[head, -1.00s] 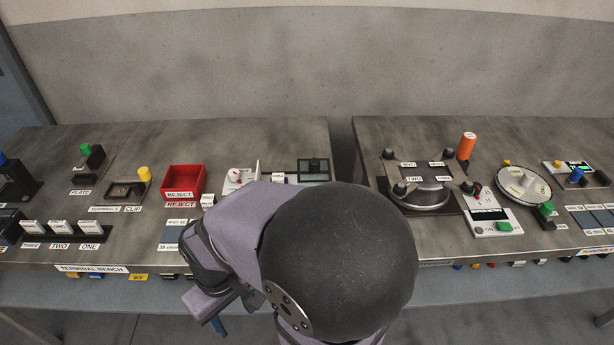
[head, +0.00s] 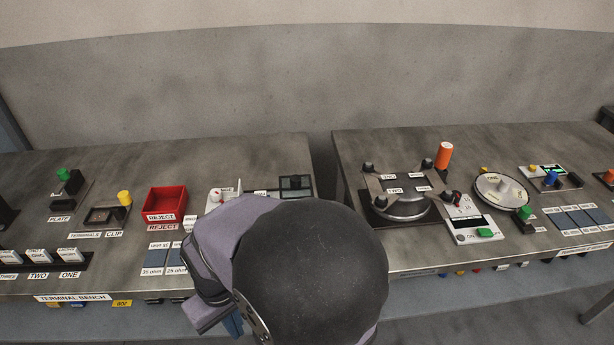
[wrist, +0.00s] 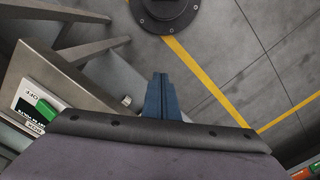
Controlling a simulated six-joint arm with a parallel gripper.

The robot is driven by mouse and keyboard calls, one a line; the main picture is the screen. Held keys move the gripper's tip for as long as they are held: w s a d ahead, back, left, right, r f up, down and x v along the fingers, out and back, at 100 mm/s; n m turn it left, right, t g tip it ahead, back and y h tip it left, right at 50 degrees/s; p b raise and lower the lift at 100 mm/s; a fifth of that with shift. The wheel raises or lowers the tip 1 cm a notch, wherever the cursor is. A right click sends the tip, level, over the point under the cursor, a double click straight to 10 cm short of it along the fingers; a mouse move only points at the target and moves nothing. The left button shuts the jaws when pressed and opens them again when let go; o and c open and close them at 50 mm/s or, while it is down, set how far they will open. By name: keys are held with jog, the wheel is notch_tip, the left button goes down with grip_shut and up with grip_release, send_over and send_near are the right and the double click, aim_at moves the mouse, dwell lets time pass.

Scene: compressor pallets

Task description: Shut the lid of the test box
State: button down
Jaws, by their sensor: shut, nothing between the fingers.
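I cannot say for sure which thing is the test box. A dark-framed, box-like item (head: 296,187) stands at the right end of the left bench in the head view, partly hidden behind my arm. Whether it has a lid, and how that lid stands, I cannot tell. My gripper (wrist: 160,95) shows blue fingers together and empty in the wrist view, over bare floor. In the head view its blue tip (head: 232,324) shows in front of the left bench's front edge, well apart from the dark-framed item.
A red reject bin (head: 165,203) and a yellow-knobbed clip fixture (head: 106,215) stand on the left bench. A gap separates it from the right bench (head: 348,147), which holds a round clamped fixture (head: 402,204), an orange cylinder (head: 443,156) and a dial (head: 502,190).

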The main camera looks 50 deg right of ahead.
jog(key=s+d+r+m+t+p, duration=0.1)
jog(key=s+d+m+p, duration=0.3)
jog(key=d, duration=0.6)
jog(key=s+d+r+m+t+y+p, duration=0.1)
jog(key=d+m, duration=0.5)
jog(key=d, duration=0.4)
jog(key=s+d+r+m+p, duration=0.25)
jog(key=d+m, duration=0.25)
jog(key=d, duration=0.6)
jog(key=w+d+r+n+t+h, duration=0.1)
jog(key=w+d+r+n+t, duration=0.4)
jog(key=w+d+r, duration=0.5)
jog(key=shift+w+d+r+n+t, duration=0.2)
jog(key=shift+d+r+n+t, duration=0.15)
jog(key=shift+n, duration=0.65)
